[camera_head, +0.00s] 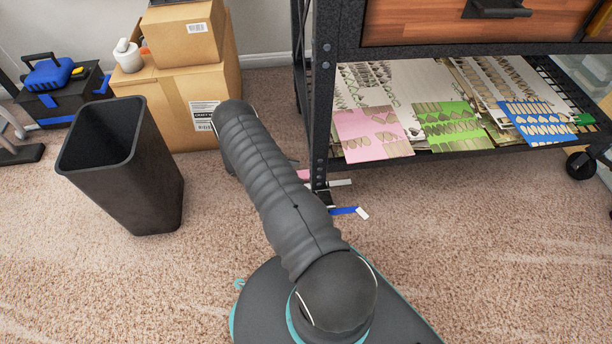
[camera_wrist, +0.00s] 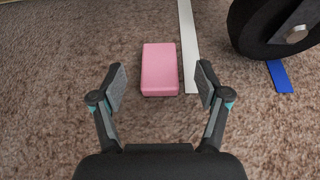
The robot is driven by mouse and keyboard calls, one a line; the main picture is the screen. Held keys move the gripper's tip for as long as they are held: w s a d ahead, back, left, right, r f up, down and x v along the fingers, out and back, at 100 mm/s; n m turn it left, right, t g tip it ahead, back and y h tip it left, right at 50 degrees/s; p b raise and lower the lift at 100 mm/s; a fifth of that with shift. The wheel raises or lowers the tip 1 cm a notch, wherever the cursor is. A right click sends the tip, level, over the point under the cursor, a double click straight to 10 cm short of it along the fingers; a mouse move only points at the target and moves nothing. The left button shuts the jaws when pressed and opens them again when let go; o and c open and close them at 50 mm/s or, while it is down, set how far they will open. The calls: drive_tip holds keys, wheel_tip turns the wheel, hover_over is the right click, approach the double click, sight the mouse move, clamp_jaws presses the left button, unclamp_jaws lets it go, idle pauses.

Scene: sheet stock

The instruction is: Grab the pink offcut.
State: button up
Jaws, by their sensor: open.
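The pink offcut (camera_wrist: 160,68) is a small block lying on the carpet in the wrist view, with its long side pointing away from me. In the head view only a small pink end (camera_head: 304,175) shows beside my arm. My gripper (camera_wrist: 161,86) is open and empty. In the wrist view its fingers are spread to the left and right of the offcut's near end, with a gap on both sides. How high they are above the carpet is hard to tell. My arm hides the gripper in the head view.
A white strip (camera_wrist: 188,45) lies close along the offcut's right side. A black caster wheel (camera_wrist: 268,28) and a blue strip (camera_wrist: 279,76) are farther right. A shelf rack with patterned sheets (camera_head: 372,135) stands at right. Boxes (camera_head: 165,100) and a dark bin (camera_head: 120,165) stand left.

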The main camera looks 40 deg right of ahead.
sight(308, 174)
drive_tip(key=x, duration=0.4)
drive_tip(key=shift+s+d+f, duration=0.15)
drive_tip(key=shift+d+f, duration=0.1)
drive_tip(key=shift+f, duration=0.05)
drive_tip(key=c, duration=1.2)
